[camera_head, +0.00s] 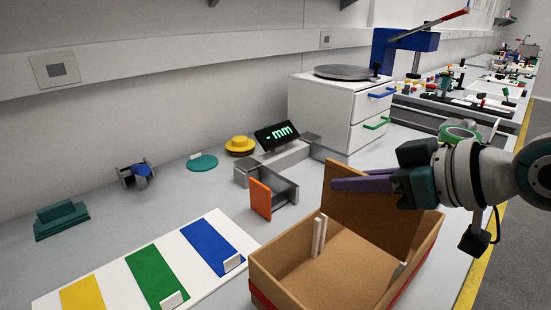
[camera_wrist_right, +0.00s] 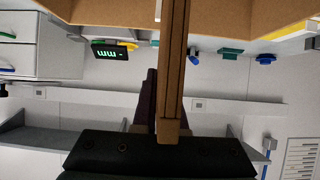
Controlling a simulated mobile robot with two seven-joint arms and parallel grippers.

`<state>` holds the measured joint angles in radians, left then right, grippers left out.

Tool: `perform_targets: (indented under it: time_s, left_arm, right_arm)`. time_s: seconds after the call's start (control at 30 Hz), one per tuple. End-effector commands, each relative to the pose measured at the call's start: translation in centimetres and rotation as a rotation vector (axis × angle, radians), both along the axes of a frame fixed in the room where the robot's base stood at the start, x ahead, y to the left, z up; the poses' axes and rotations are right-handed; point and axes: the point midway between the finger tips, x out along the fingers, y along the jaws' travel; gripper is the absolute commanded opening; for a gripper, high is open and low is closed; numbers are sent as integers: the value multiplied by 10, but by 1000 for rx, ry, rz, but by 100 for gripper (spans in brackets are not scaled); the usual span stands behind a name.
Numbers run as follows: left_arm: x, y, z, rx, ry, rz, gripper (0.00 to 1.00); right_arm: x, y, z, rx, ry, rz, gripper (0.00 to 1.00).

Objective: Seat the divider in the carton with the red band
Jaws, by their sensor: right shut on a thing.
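The carton (camera_head: 290,285) is an open brown box with a red band low on its outside, at the lower right of the head view. A pale slotted post (camera_head: 318,236) stands inside its left side; part of another shows at the right side. My right gripper (camera_head: 338,184), with purple fingers, is shut on the brown divider (camera_head: 375,205) above the carton. The divider is a flat panel that stands on edge and reaches down to the carton's opening; I cannot tell whether it touches the posts. In the right wrist view the divider (camera_wrist_right: 172,70) shows edge-on beside the fingers. My left gripper is out of view.
An orange-ended grey holder (camera_head: 262,198) stands close left of the carton. A white board (camera_head: 140,275) with yellow, green and blue patches lies left. A white drawer unit (camera_head: 325,110) and a lit display (camera_head: 277,135) stand behind. Several small parts lie along the wall.

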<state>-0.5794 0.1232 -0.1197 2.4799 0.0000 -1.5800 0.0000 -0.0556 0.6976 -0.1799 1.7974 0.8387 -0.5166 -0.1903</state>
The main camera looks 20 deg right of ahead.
Motion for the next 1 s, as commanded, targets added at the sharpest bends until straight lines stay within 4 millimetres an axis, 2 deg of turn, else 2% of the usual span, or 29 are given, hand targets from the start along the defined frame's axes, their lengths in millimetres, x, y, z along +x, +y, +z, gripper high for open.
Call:
perform_targets:
  time_s: [1.0]
  left_arm:
    - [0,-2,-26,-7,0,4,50]
  right_arm:
    - [0,0,-32,0,-1,0,0]
